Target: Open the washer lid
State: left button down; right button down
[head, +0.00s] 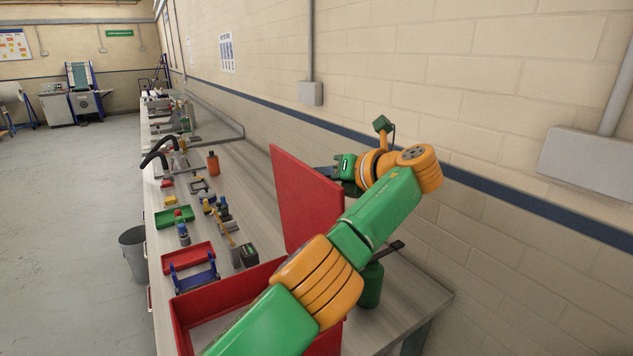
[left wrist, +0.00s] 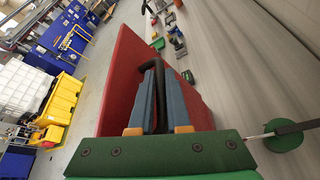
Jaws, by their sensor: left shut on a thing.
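The washer is a red open-topped tank (head: 185,325) at the near end of the bench, partly hidden by my left arm. Its red lid (head: 300,195) stands raised, roughly upright, and shows as a red panel in the left wrist view (left wrist: 118,80). My left gripper (head: 325,171) is at the lid's far right side, its fingertips mostly hidden by the lid in the head view. In the left wrist view, the blue fingers (left wrist: 155,105) are shut on a black bar handle (left wrist: 159,75) on the lid. My right gripper is not in view.
The long bench (head: 245,165) carries red trays (head: 188,257), a green tray (head: 174,217), tools and an orange bottle (head: 213,163). A green container (head: 371,286) stands beside the tank. The brick wall is close on the right. A grey bin (head: 133,250) stands on the left floor.

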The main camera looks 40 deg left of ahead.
pick_arm(q)
jog(key=shift+w+d+f, duration=0.1)
jog(key=shift+w+f, duration=0.1)
jog(key=shift+f, duration=0.05)
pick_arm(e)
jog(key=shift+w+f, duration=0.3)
pick_arm(q)
jog(key=shift+s, duration=0.1)
jog(key=c, duration=1.2)
grip_release()
jog(key=shift+c, duration=0.2)
jog(key=shift+o, duration=0.4)
jog(key=shift+w, duration=0.25)
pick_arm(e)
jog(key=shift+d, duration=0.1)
